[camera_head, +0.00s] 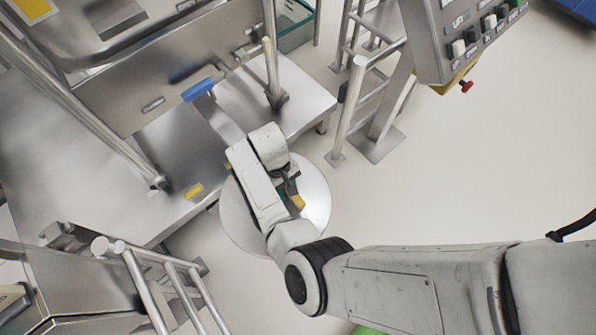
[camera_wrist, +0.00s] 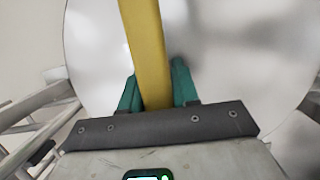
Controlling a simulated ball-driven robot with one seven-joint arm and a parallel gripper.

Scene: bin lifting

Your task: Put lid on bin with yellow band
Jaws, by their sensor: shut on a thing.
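A round, shiny metal lid (camera_head: 319,190) hangs under my gripper (camera_head: 291,190) in the head view, partly covered by my wrist. In the wrist view, the lid (camera_wrist: 235,50) fills much of the picture behind a yellow bar handle (camera_wrist: 146,45). The green fingers of my gripper (camera_wrist: 156,88) sit on either side of this handle and are shut on it. A small piece of the yellow handle (camera_head: 298,202) also shows in the head view. I cannot make out a bin with a yellow band in either view.
A steel platform (camera_head: 60,160) with a blue-handled lever (camera_head: 198,90) lies to the left and above the lid. A control panel (camera_head: 470,35) with a red button is at upper right. Metal railings (camera_head: 165,290) stand at lower left. Pale floor (camera_head: 480,170) is open on the right.

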